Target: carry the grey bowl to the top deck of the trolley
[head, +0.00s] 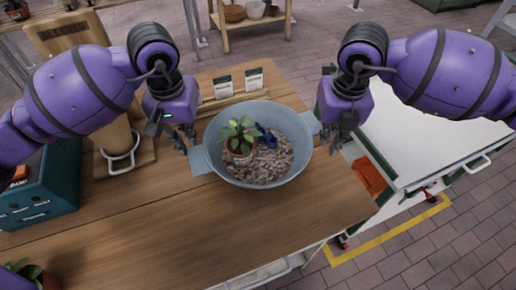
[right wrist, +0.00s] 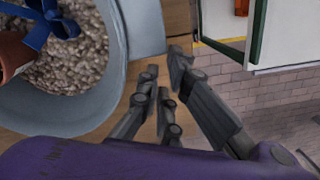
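The grey bowl (head: 215,165) stands on the wooden table and holds pebbles, a small potted plant (head: 240,150) and a blue object (head: 267,138). It has a flat tab on its left (head: 203,163) and right sides. My left gripper (head: 170,137) is open and empty, just left of the bowl above the left tab. My right gripper (head: 341,137) is open and empty, just right of the bowl near the right tab; in the right wrist view its fingers (right wrist: 162,85) are apart beside the bowl (right wrist: 100,125). The trolley's white top deck (head: 425,135) is at the right.
The table (head: 190,235) is clear in front of the bowl. Small cards (head: 238,82) stand in a wooden holder behind it. A teal box (head: 40,190) is at the left. The visible white deck is bare.

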